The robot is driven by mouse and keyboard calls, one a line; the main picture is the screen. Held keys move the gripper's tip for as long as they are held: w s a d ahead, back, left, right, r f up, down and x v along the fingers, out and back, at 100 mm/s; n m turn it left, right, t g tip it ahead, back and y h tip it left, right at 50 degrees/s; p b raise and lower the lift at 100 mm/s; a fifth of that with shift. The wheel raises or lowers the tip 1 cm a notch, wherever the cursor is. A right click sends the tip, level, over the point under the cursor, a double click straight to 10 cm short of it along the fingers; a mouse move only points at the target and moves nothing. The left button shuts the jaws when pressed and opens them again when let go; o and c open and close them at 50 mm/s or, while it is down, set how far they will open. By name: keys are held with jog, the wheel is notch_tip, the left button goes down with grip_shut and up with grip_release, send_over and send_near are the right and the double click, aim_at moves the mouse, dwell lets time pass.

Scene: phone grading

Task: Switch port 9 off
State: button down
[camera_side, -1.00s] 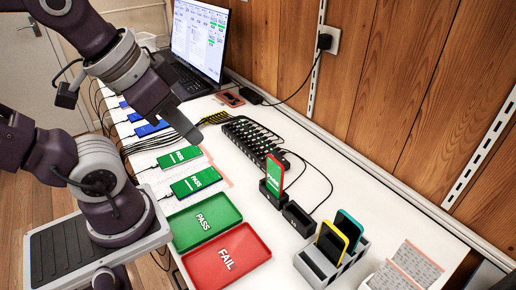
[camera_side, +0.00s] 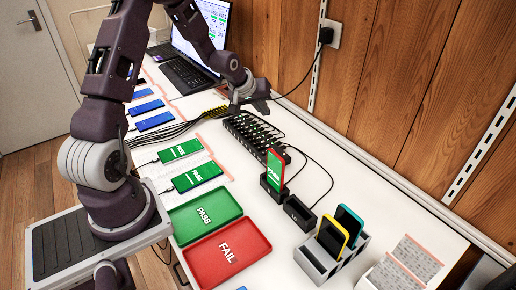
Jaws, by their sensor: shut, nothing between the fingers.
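The black multi-port hub (camera_side: 254,136) lies along the back of the white table, with a row of ports and plugged cables. Its port numbers and switches are too small to read, so I cannot tell which one is port 9. My gripper (camera_side: 250,108) is shut and empty, close to the far end of the hub, pointing down. I cannot tell whether its fingertips touch the hub; part of the hub's far end and nearby cables lies close behind or under it.
A phone with a red edge and green screen (camera_side: 275,167) stands in a dock at the hub's near end. Green PASS tray (camera_side: 205,216) and red FAIL tray (camera_side: 228,254) lie in front. A laptop (camera_side: 190,75) stands behind. Cables run across the table.

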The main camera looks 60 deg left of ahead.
jog(key=n, duration=0.1)
send_over(257, 148)
jog(key=w, duration=0.1)
notch_tip(257, 148, down, 4)
jog(key=shift+w+d+f, duration=0.1)
jog(key=shift+d+f, duration=0.05)
jog(key=shift+f, duration=0.05)
jog(key=shift+s+f, duration=0.2)
jog(key=shift+f, duration=1.25)
jog(key=shift+s+f, duration=0.2)
jog(key=shift+f, duration=1.25)
jog(key=shift+s+f, duration=0.2)
jog(key=shift+f, duration=1.25)
jog(key=shift+f, duration=0.4)
jog(key=shift+s+f, duration=0.1)
jog(key=shift+f, duration=0.2)
jog(key=shift+r, duration=0.75)
